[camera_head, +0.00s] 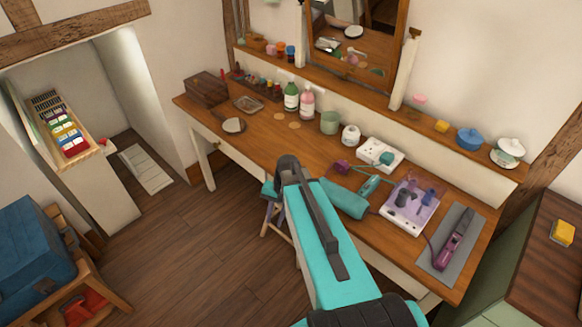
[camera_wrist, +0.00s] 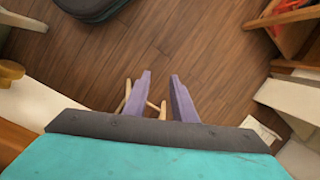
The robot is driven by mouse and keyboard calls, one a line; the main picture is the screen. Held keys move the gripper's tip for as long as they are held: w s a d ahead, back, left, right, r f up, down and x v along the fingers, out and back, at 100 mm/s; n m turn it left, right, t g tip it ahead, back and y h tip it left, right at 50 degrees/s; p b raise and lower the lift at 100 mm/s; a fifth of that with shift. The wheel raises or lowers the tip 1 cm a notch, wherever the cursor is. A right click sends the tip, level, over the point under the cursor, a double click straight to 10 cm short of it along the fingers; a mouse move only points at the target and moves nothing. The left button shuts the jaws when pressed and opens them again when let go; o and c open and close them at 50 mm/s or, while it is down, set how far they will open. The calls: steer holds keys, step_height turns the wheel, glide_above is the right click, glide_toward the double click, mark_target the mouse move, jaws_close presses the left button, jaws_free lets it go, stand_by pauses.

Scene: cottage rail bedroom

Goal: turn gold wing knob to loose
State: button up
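A small brownish-gold knob (camera_head: 415,33) shows at the top of the pale post right of the mirror (camera_head: 352,45) in the head view. It is too small for me to tell whether it has wings or how tight it is. My gripper (camera_wrist: 160,76) shows in the wrist view as two purple fingers, spread apart with only floor and stool legs seen between them. It points down toward the floor in front of the dressing table, well away from the knob. In the head view my teal arm reaches up from the bottom and its fingers are hard to make out.
The wooden dressing table (camera_head: 255,143) is crowded with bottles, a mug, devices and a grey mat (camera_head: 440,262). A shelf with small pots (camera_head: 470,138) runs below the mirror. A small stool (camera_head: 276,222) stands below my gripper. Open wooden floor (camera_head: 190,250) lies to the left.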

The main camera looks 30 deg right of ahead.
steer(key=s+a+f+n+g+h+b, duration=0.1)
steer(key=s+a+f+n, duration=0.3)
steer(key=s+f, duration=0.6)
steer(key=s+a+f+n+g+h+b, duration=0.2)
steer(key=s+a+f+n+g+b, duration=0.2)
steer(key=s+a+f, duration=0.3)
steer(key=s+f+n, duration=0.1)
steer(key=s+f, duration=0.3)
steer(key=s, duration=0.6)
steer(key=shift+s+f, duration=0.3)
steer(key=shift+s, duration=0.05)
